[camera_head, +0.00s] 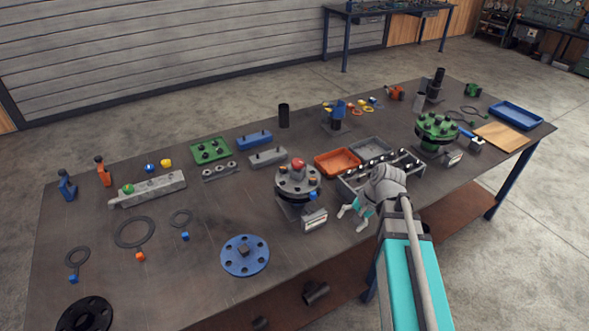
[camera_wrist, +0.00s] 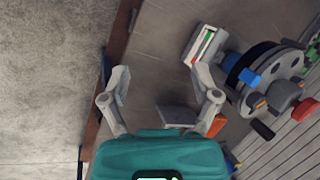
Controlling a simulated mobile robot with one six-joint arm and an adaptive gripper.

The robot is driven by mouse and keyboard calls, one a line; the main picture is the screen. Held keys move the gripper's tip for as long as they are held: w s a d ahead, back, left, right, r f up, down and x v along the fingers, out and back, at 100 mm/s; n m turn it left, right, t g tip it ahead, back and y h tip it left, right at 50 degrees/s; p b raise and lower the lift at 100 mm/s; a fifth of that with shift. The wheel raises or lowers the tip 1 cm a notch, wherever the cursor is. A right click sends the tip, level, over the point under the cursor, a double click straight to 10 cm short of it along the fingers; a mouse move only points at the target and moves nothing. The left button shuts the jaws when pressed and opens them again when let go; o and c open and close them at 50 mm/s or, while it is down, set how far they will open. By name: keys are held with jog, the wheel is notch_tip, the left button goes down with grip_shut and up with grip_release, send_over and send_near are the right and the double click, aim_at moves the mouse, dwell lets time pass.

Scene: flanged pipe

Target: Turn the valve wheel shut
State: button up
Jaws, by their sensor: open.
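A grey flanged pipe fitting (camera_head: 298,182) stands on a base near the middle of the table, with a small rounded red part (camera_head: 298,163) on top. I cannot tell whether this red part is the valve wheel; no spoked wheel shows clearly. In the wrist view the grey flange (camera_wrist: 284,66) and the red part (camera_wrist: 304,108) are at the right. My gripper (camera_head: 351,218) is open and empty, to the right of the fitting and apart from it. Its two fingers (camera_wrist: 158,75) are spread in the wrist view, with bare table and its edge beyond.
A small gauge box (camera_head: 315,220) stands in front of the fitting, also in the wrist view (camera_wrist: 203,46). A blue flange (camera_head: 245,255) lies front left. An orange tray (camera_head: 337,162) and a dark rack (camera_head: 350,187) are behind my gripper. A green flanged fitting (camera_head: 437,129) stands right.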

jog(key=w+a+m+y+b, duration=0.5)
jog(key=w+m+y+b, duration=0.15)
jog(key=w, duration=0.35)
jog(key=m+t+y+b, duration=0.2)
jog(key=m+y+b, duration=0.3)
jog(key=m+y, duration=0.25)
send_near(293, 161)
jog(key=d, duration=0.4)
jog(key=shift+s+a+r+m+h, duration=0.1)
jog(key=shift+s+m+h, duration=0.1)
jog(key=shift+m+h, duration=0.15)
jog(key=shift+a, duration=0.2)
jog(key=a, duration=0.4)
jog(key=w+a, duration=0.1)
jog(key=a, duration=0.8)
jog(key=shift+w+a, duration=0.2)
jog(key=shift+w, duration=0.1)
jog(key=c, duration=0.9)
jog(key=shift+c, duration=0.2)
